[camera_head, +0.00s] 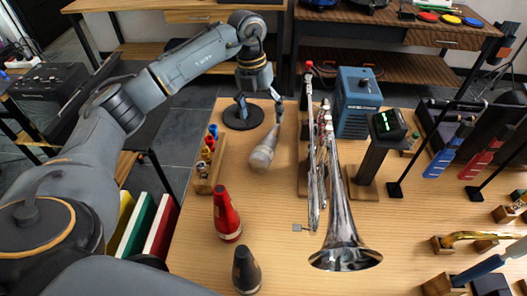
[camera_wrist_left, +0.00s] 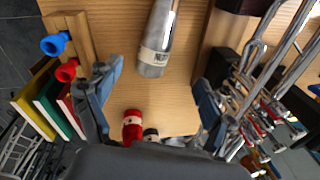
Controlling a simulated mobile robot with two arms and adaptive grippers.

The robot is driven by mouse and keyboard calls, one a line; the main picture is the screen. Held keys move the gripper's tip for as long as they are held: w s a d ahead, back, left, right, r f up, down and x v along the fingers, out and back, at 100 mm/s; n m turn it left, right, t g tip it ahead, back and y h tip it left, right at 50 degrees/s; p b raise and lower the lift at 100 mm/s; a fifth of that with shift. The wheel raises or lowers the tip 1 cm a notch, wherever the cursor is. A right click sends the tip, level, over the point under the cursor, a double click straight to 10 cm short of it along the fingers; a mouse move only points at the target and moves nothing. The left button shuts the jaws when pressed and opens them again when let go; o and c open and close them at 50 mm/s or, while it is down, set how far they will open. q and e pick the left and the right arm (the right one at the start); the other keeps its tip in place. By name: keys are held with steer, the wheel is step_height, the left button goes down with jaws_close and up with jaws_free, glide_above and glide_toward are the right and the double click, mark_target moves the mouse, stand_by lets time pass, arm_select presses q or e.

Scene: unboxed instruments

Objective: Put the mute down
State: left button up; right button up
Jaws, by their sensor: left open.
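The silver-grey mute (camera_head: 262,155) is on the wooden table below my left gripper, its wide end toward the camera and its narrow end slanting up to the right. Whether it lies flat or stands tilted is hard to tell. In the left wrist view the mute (camera_wrist_left: 157,45) shows a pale lettered label near its wide end, and its narrow end is cut off by the frame. My left gripper (camera_head: 259,106) is open, with its fingers spread wide in the left wrist view (camera_wrist_left: 155,95) and nothing gripped between them. My right gripper is not in view.
A red mute (camera_head: 226,213) and a black mute (camera_head: 246,270) stand nearer the camera. A wooden holder with coloured pieces (camera_head: 206,160) is at the left edge. A trumpet (camera_head: 340,215), blue box (camera_head: 357,100) and metronome-like display (camera_head: 388,123) stand right. A round black base (camera_head: 241,117) is behind.

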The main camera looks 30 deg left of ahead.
mark_target(265, 143)
arm_select(q)
steer(key=shift+y, duration=0.4)
steer(key=f, duration=0.5)
steer(key=w+d+f, duration=0.1)
steer(key=f, duration=0.1)
steer(key=shift+f, duration=0.25)
steer(key=shift+s+d+f+p, duration=0.1)
steer(key=shift+f+p, duration=0.3)
steer(key=shift+f, duration=0.95)
steer(key=shift+s+d+f+p, duration=0.1)
steer(key=shift+f+p, duration=0.25)
steer(key=shift+f, duration=1)
steer(key=c, duration=1.4)
steer(key=shift+a+r, duration=0.1)
